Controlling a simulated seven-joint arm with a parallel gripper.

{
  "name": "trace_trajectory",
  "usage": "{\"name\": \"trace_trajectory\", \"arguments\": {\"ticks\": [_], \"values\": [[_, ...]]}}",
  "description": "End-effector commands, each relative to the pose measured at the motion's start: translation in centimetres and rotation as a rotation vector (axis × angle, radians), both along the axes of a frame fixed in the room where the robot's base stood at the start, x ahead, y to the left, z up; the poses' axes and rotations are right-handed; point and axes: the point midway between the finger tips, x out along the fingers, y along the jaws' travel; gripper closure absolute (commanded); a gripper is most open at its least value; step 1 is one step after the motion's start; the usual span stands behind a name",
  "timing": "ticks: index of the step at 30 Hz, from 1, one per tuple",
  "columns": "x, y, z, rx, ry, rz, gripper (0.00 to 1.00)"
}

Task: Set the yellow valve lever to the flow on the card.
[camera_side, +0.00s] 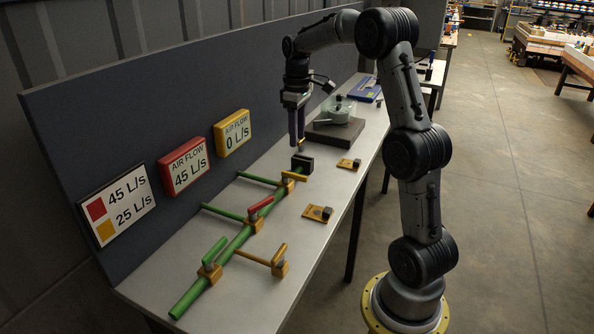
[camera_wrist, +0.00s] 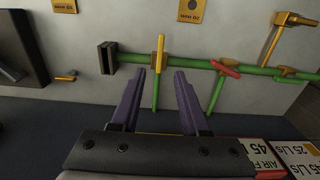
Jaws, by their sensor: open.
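The yellow valve lever (camera_side: 294,176) sits on the far valve of the green pipe (camera_side: 239,242). In the wrist view the yellow lever (camera_wrist: 160,52) lies across the main pipe, in line with a side branch. My gripper (camera_side: 299,145) is open and empty above the pipe's far end. In the wrist view its fingertips (camera_wrist: 160,72) appear on either side of the lever, apart from it. The white card (camera_side: 117,204) reads red 45 L/s and yellow 25 L/s. The yellow display (camera_side: 233,132) reads 0 L/s; the red display (camera_side: 184,168) reads 45 L/s.
A black block (camera_side: 302,163) stands at the pipe's far end. A dark slab (camera_side: 325,133) bears a grey-green device behind. Small orange plates (camera_side: 317,212) lie at right.

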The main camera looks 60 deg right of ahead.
Motion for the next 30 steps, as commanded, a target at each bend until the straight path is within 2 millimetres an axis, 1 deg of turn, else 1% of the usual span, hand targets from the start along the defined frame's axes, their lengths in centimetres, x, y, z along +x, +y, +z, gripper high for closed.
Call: {"name": "trace_trajectory", "arguments": {"ticks": [1, 9, 15, 21, 30], "values": [[-0.1, 0.1, -1.0, 0.003, 0.004, 0.000, 0.55], [-0.1, 0.1, -6.3, 0.003, 0.004, 0.001, 0.55], [-0.1, 0.1, -9.6, 0.002, 0.003, 0.001, 0.55], [0.0, 0.1, -11.4, 0.001, 0.001, 0.001, 0.55], [0.0, 0.1, -11.7, 0.000, 0.000, 0.001, 0.55]]}}
